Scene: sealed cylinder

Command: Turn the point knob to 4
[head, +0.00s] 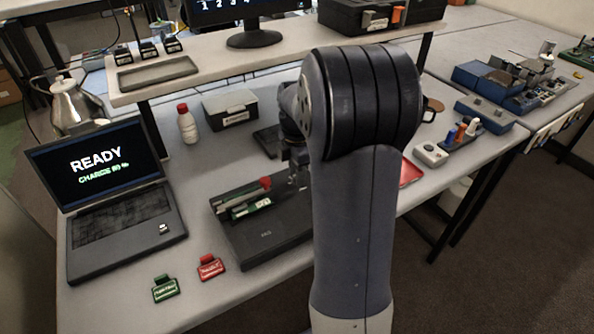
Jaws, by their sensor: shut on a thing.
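A dark flat case (265,242) lies on the bench, with a recessed tray of green, white and red parts at its upper left. My gripper (298,182) points down at the case's upper right part, just left of my arm. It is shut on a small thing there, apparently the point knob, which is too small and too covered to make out. The knob's pointer and its numbers cannot be read. My arm hides the case's right side.
A laptop (120,205) reading READY stands at the left. A red tag (210,267) and a green tag (165,288) lie near the front. A white bottle (187,125) and a lidded box (230,108) stand behind. A small grey box (430,154) is right of my arm.

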